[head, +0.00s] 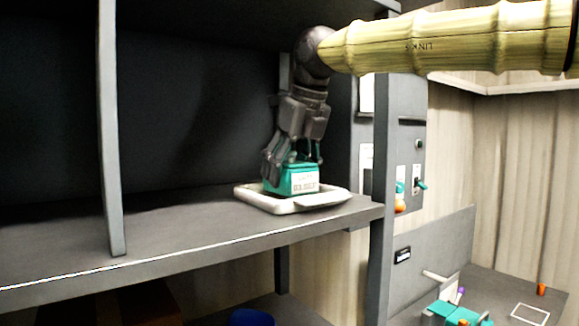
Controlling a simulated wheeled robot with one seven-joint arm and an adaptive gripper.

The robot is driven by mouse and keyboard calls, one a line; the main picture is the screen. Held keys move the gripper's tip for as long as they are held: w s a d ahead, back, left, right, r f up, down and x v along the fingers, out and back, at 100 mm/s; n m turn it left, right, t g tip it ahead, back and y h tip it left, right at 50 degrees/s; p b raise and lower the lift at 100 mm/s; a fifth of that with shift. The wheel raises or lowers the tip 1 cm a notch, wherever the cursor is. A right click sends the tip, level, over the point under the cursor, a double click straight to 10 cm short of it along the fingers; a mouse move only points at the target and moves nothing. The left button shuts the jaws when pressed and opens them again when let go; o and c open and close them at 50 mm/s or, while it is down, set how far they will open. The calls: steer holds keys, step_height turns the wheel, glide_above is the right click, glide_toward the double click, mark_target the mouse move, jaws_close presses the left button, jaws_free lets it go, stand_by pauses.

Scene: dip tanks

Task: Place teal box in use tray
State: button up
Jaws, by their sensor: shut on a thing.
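The teal box (300,182) has a pale printed label on its front and is at the tray, over its floor. I cannot tell whether its underside touches the tray. The white tray (325,202) lies near the right end of the grey shelf. My gripper (291,162) points down from above and is shut on the teal box, with its fingers on both sides of it. The back of the box is hidden by the fingers.
A grey upright post (110,130) stands at the shelf's left front. The shelf (170,232) is bare left of the tray. A wall panel with switches (405,170) is at the right. Lower right, a bench (505,290) holds teal items and an orange object.

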mark_target(292, 163)
steer(key=shift+f, duration=0.4)
steer(key=shift+f, duration=0.1)
steer(key=o, duration=1)
steer(key=shift+o, duration=0.2)
steer(key=shift+b+v, duration=1.15)
steer(key=shift+v, duration=1.25)
steer(key=s+d+b, duration=0.5)
steer(key=s+d, duration=0.2)
steer(key=s, duration=0.3)
steer(key=shift+r, duration=0.2)
